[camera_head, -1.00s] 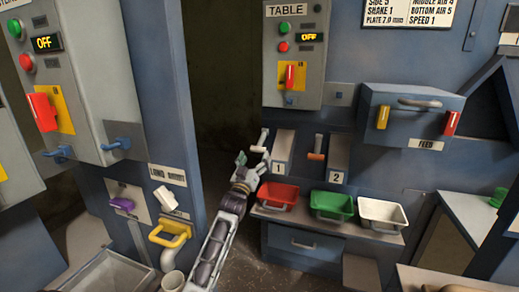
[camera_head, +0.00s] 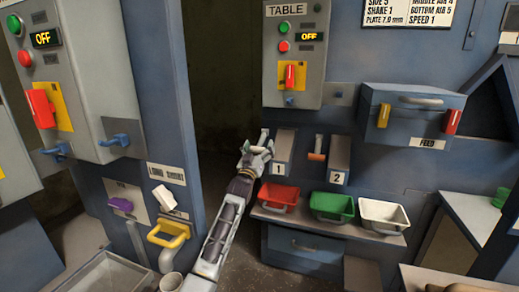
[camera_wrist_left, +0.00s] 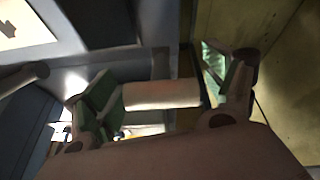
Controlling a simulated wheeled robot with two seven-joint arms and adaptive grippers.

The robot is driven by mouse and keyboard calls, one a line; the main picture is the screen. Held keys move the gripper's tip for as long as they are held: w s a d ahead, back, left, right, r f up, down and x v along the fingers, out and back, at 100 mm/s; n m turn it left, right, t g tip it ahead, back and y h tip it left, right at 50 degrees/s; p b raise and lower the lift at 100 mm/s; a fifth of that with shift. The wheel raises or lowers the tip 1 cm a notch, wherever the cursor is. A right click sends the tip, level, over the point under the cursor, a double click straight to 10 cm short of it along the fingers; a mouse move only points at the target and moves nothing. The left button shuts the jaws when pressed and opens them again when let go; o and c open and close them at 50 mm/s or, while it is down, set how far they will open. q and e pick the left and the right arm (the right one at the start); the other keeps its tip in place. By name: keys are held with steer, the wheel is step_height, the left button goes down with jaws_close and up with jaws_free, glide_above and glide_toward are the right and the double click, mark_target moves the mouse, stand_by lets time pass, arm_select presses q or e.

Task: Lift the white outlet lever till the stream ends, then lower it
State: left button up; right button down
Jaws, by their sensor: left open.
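The white outlet lever (camera_head: 264,136) stands beside the outlet marked 1, mostly hidden by my left gripper in the head view. My left gripper (camera_head: 257,148) is open at the lever. In the left wrist view the lever's pale, round handle (camera_wrist_left: 162,95) lies crosswise between the green pads of the open left gripper (camera_wrist_left: 165,92). I cannot tell whether the pads touch it. An orange-handled lever (camera_head: 317,150) stands at the outlet marked 2. I make out no stream. My right gripper does not show.
Red (camera_head: 279,196), green (camera_head: 332,207) and white (camera_head: 384,214) bins stand on a shelf below the outlets. The TABLE control box (camera_head: 296,60) hangs above. A blue post (camera_head: 165,90) with a yellow handle (camera_head: 169,232) stands left of my arm. A dark gap lies behind my gripper.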

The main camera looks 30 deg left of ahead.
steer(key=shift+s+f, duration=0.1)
arm_select(q)
steer(key=c, duration=1.1)
steer(key=shift+c, duration=0.6)
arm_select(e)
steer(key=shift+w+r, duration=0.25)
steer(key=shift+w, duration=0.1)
arm_select(q)
steer(key=shift+r+p, duration=0.1)
steer(key=shift+p, duration=0.2)
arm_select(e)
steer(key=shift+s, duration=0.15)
